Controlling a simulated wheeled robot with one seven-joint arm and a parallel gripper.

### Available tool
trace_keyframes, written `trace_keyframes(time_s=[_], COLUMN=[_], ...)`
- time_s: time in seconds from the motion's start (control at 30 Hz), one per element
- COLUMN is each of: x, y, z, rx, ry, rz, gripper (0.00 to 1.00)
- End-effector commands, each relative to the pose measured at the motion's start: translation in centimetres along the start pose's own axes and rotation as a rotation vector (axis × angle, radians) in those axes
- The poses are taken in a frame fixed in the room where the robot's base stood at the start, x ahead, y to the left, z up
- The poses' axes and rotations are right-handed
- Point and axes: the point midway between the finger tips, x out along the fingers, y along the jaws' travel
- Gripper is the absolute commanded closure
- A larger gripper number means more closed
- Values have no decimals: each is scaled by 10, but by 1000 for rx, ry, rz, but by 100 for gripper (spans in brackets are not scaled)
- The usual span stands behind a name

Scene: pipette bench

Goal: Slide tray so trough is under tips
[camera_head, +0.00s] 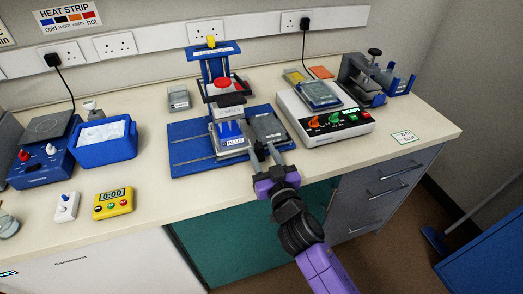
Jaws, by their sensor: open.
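A blue stand (219,68) rises at the middle of the bench, with a red knob and a dark head on it.
A blue ice tub (105,144) and a yellow timer (113,203) are left. The bench front (200,203) is clear.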

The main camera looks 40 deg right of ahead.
Motion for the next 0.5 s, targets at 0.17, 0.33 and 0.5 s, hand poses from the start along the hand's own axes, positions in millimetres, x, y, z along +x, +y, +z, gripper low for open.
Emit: trace_keyframes(time_s=[0.17, 0.33, 0.5], x=[-31, -52, -60], y=[1, 2, 2], z=[4, 3, 1], rx=[0, 0, 1], ry=[-2, -2, -2], rz=[2, 3, 3], gripper=[58, 58, 58])
